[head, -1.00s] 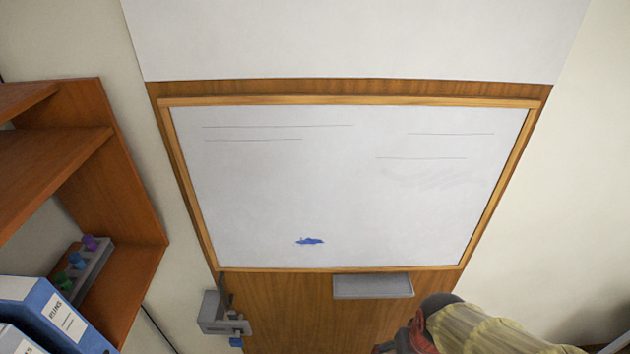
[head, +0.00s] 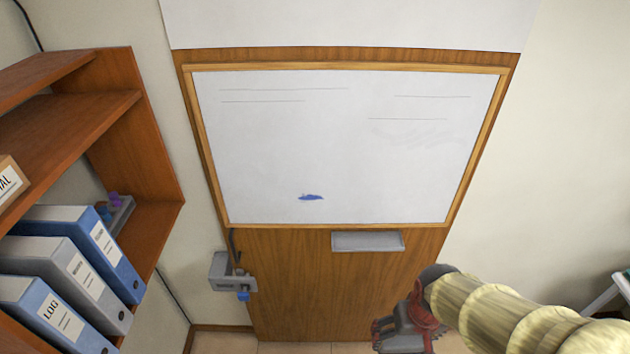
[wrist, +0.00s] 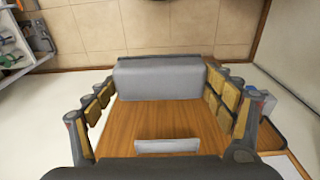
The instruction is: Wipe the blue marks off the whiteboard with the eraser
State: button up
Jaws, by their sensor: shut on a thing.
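The whiteboard (head: 330,150) hangs on a brown wooden panel in the head view. One small blue mark (head: 311,197) lies low on it, left of centre. My gripper (head: 398,335) is below the board and to its right, clear of the board. In the wrist view my gripper (wrist: 160,90) is shut on a grey block, the eraser (wrist: 160,78), with a finger on each side. The eraser is mostly hidden in the head view.
A grey tray (head: 367,241) sits under the board and also shows in the wrist view (wrist: 167,145). A grey device (head: 232,273) is at the panel's left edge. A wooden shelf (head: 160,170) with binders (head: 68,300) stands at left. Faint grey smears and thin lines show on the board.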

jog(key=w+f+b, duration=0.5)
jog(key=w, duration=0.4)
jog(key=w+f+b, duration=0.6)
jog(key=w, duration=0.3)
jog(key=w+f+b, duration=0.2)
jog(key=f+b, duration=0.5)
jog(key=f, duration=0.5)
jog(key=w+f+b, duration=0.1)
jog(key=f+b, duration=0.6)
jog(key=f, duration=0.6)
jog(key=shift+w+a+f, duration=0.3)
jog(key=shift+w+a, duration=0.05)
jog(key=shift+a, duration=0.1)
